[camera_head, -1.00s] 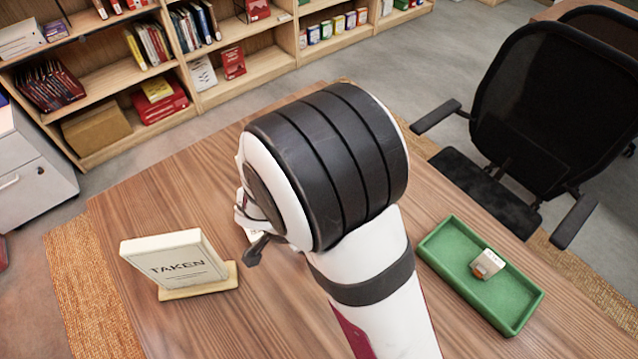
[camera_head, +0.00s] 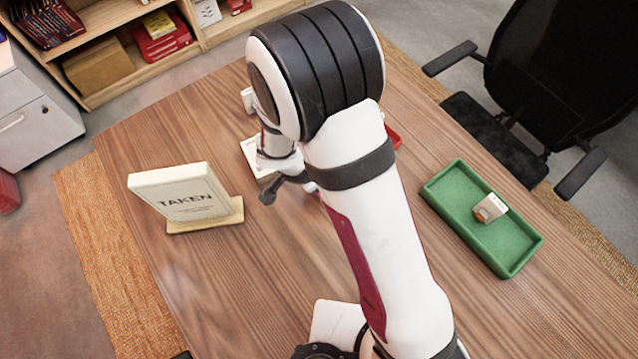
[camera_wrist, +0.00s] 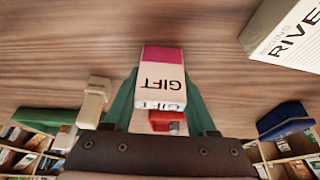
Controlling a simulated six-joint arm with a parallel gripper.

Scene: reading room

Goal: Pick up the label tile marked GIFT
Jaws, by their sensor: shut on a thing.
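The white label tile marked GIFT (camera_wrist: 162,76), with a magenta band along one end, sits between the green fingers of my gripper (camera_wrist: 160,104) in the wrist view. The fingers are shut on it, one at each side, and its lettering shows upside down. I cannot tell whether the tile touches the table. In the head view my arm hides the tile and the fingertips.
A TAKEN sign (camera_head: 185,192) stands at the table's left. A green tray (camera_head: 448,204) at the right holds a small white-and-orange block (camera_head: 490,207). A RIVER book (camera_wrist: 288,38), a beige piece (camera_wrist: 96,100) and a blue object (camera_wrist: 285,120) flank my gripper.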

